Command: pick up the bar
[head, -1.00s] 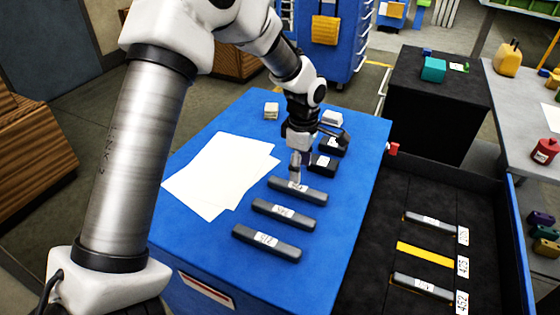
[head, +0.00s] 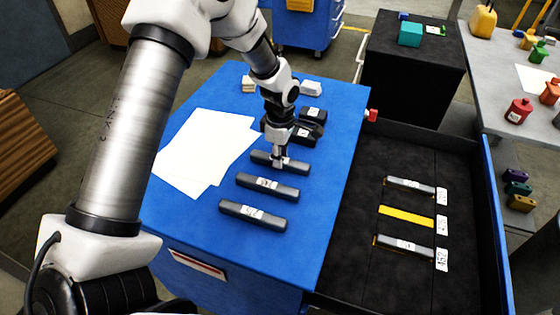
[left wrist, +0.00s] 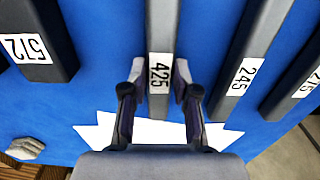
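A dark grey bar labelled 425 (left wrist: 160,45) lies on the blue table top, the farthest of three grey bars in the head view (head: 295,168). My left gripper (head: 279,163) points down over its middle. In the left wrist view my left gripper's fingers (left wrist: 158,95) stand apart, one on each side of the bar, with narrow gaps seeming to show. The bar labelled 245 (left wrist: 245,70) lies to its right there; it is the middle bar (head: 267,187) in the head view. The nearest bar (head: 253,214) lies in front. My right gripper is not in view.
White sheets (head: 205,150) lie left of the bars. Right of the table, a black tray (head: 350,225) holds two grey bars (head: 408,186) with a yellow strip (head: 405,217) between them, beside white labels.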

